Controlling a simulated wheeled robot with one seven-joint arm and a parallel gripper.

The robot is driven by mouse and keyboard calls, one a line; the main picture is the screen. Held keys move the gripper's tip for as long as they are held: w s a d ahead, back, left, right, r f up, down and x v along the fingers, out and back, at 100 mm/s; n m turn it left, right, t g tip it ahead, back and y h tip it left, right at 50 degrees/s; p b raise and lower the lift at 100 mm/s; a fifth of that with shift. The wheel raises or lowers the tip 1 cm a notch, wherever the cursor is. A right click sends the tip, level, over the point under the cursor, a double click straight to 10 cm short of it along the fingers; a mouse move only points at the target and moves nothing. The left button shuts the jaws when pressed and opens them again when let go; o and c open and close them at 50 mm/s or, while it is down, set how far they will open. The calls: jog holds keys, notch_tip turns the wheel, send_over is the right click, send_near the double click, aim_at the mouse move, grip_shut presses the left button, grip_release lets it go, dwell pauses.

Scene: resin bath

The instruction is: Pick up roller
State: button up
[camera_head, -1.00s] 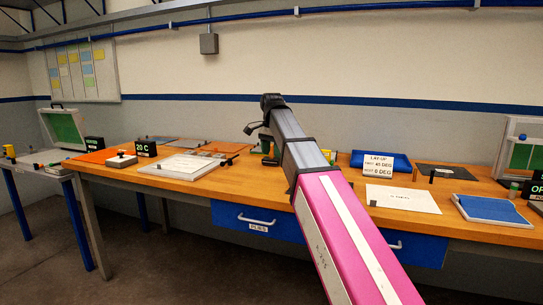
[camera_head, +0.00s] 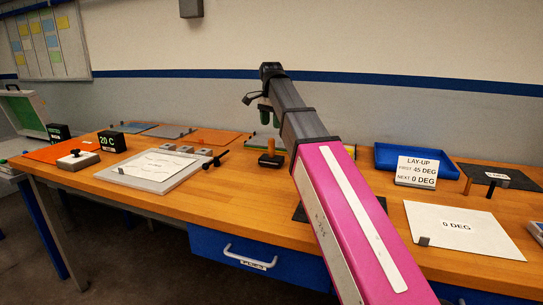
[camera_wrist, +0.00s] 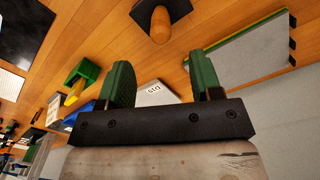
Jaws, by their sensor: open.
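An upright wooden handle (camera_head: 271,147) stands on a small black base (camera_head: 271,161) on the bench, just below my gripper (camera_head: 269,112) in the head view. I cannot tell whether it is the roller. The wooden handle also shows in the wrist view (camera_wrist: 160,26), at the top, beyond my fingertips. My gripper (camera_wrist: 163,80) has green fingers spread apart, with nothing between them, and is apart from the handle. A dark stick-like tool (camera_head: 216,158) lies at the right edge of a pale board.
The pale board (camera_head: 155,169), small grey blocks (camera_head: 203,151) and an orange sheet (camera_head: 212,136) lie left. A blue tray (camera_head: 395,158), lay-up sign (camera_head: 417,171) and white sheet (camera_head: 455,228) are right. A yellow-handled thing in a green holder (camera_wrist: 86,72) is left in the wrist view.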

aim_at(271, 157)
notch_tip(271, 157, down, 11)
jog(key=shift+r, duration=0.2)
grip_shut()
dwell(0.5)
